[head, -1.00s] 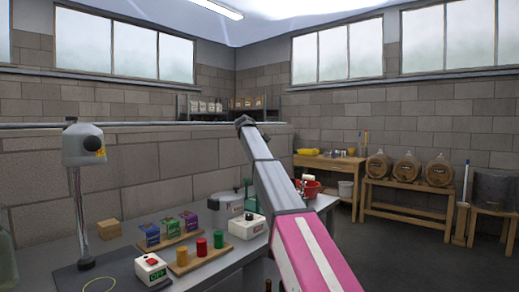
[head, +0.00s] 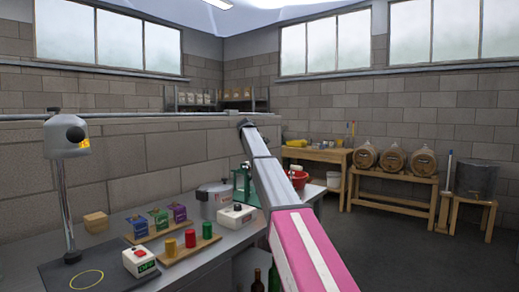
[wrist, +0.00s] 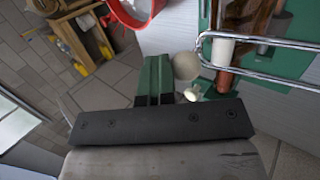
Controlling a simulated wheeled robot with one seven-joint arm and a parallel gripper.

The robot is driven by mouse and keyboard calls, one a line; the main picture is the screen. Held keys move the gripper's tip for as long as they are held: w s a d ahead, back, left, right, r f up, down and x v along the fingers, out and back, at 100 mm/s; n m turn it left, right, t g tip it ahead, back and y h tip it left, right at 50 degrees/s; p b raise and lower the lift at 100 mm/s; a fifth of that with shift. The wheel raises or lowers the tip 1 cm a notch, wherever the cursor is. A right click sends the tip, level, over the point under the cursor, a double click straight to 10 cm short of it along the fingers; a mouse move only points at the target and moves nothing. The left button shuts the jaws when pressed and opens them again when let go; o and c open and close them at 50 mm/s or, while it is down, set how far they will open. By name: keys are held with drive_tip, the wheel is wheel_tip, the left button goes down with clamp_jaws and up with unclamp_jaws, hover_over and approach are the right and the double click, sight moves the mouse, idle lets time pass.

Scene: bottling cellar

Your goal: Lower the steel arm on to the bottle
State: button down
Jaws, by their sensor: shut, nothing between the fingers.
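A bent, shiny steel arm (wrist: 280,79) shows at the right of the wrist view, beside a green frame (wrist: 301,22). A reddish-brown cylinder with a pale part (wrist: 223,50) stands by the steel arm's bend; I cannot tell whether it is the bottle. My gripper (wrist: 154,62) is shut and empty, its green fingers side by side, left of the steel arm and apart from it in the picture. A pale round knob (wrist: 186,66) shows near the fingertips. In the head view the green stand (head: 243,182) is partly hidden behind my arm.
A red bowl (head: 299,180) stands at the bench's far end. A lidded pot (head: 213,200), a white switch box (head: 237,216), coloured boxes (head: 159,218) and a lamp (head: 66,137) stand on the bench. Dark bottles (head: 273,280) show below its edge. Floor to the right is open.

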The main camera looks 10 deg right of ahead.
drive_tip(key=shift+w+d+f, duration=0.1)
drive_tip(key=shift+d+f, duration=0.15)
drive_tip(key=shift+f, duration=0.8)
drive_tip(key=shift+a, duration=0.1)
wheel_tip(320, 180, up, 15)
drive_tip(key=w, duration=0.2)
